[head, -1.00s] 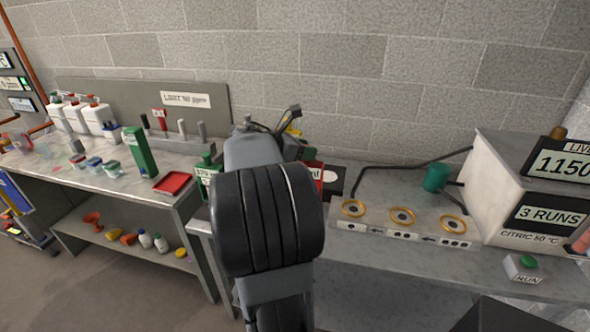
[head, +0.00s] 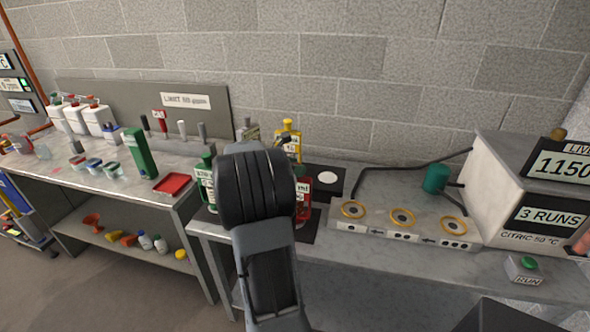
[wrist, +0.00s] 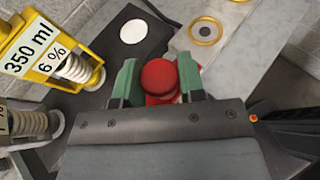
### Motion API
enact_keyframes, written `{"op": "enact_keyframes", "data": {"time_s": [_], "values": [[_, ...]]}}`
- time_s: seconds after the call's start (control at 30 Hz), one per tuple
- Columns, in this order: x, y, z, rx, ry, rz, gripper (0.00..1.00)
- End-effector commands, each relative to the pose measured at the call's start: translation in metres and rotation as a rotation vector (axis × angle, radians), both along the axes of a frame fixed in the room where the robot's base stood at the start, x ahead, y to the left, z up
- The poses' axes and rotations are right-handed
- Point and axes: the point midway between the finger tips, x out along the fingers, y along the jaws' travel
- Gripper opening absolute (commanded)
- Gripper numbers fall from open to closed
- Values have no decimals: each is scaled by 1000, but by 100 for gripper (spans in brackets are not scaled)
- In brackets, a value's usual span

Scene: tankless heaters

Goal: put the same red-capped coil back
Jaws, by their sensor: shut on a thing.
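In the wrist view, my gripper (wrist: 160,82) is shut on the red cap (wrist: 160,75) of the coil, one green finger pad on each side. The coil below the cap is hidden by the cap and gripper. A little more red shows just under the cap; I cannot tell if it is a holder. In the head view, my wrist hides the gripper and cap. A red holder with a white label (head: 303,192) shows just right of my wrist. I cannot tell whether the coil is seated in it.
A yellow holder (head: 289,140) stands behind; the wrist view shows its 350 ml, 6 % label (wrist: 32,48) and a metal coil. A green holder (head: 205,180) stands left.

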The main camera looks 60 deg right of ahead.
Motion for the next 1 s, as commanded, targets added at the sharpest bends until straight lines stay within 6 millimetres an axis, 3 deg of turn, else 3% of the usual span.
{"op": "enact_keyframes", "data": {"time_s": [0.47, 0.5, 0.73, 1.0], "values": [[0, 0, -7, -4, -1, 0, 0], [0, 0, -8, 0, -1, 0, 40], [0, 0, -7, 0, -1, 0, 62], [0, 0, -5, 0, -1, 0, 62]]}}
